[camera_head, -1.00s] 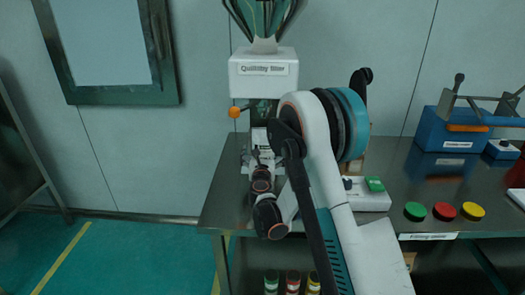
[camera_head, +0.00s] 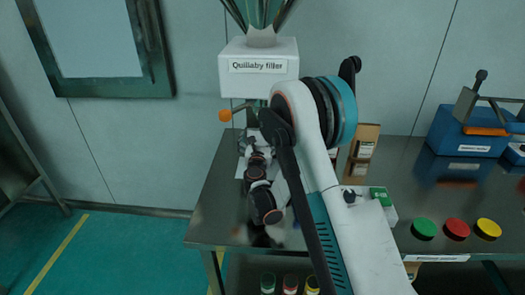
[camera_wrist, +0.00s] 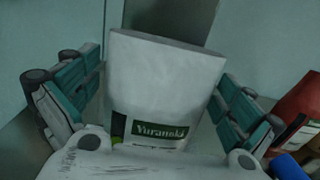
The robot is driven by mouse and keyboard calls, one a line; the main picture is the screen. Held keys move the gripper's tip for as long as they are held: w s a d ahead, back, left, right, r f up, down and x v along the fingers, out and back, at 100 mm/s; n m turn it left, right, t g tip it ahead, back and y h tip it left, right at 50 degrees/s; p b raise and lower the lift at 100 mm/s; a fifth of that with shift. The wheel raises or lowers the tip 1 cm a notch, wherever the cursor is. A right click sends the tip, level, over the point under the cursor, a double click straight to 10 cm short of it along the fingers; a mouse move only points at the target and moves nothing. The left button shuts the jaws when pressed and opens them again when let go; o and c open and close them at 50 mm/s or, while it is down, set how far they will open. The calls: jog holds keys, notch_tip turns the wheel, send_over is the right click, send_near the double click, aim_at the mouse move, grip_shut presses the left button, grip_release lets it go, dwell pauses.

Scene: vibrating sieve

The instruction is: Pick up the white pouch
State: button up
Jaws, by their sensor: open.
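The white pouch (camera_wrist: 165,75) with a green "Yuranski" label stands between the fingers of my gripper (camera_wrist: 155,100) in the wrist view. My gripper is open, with one teal-padded finger on each side of the pouch. I cannot tell whether either finger touches it. The pouch's lower part is hidden by my gripper's body. In the head view my gripper (camera_head: 248,143) is beneath the filler, at the left end of the metal table. There the pouch is mostly hidden by my arm.
On the metal table (camera_head: 215,220) are a brown box (camera_head: 364,140), green, red and yellow lids (camera_head: 456,229), and a blue machine (camera_head: 465,138). Bottles stand on a lower shelf.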

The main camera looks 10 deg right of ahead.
jog(key=shift+s+a+r, duration=0.1)
jog(key=shift+s, duration=0.05)
jog(key=shift+c, duration=0.2)
jog(key=c, duration=1.5)
jog(key=shift+c, duration=0.2)
jog(key=shift+r, duration=0.15)
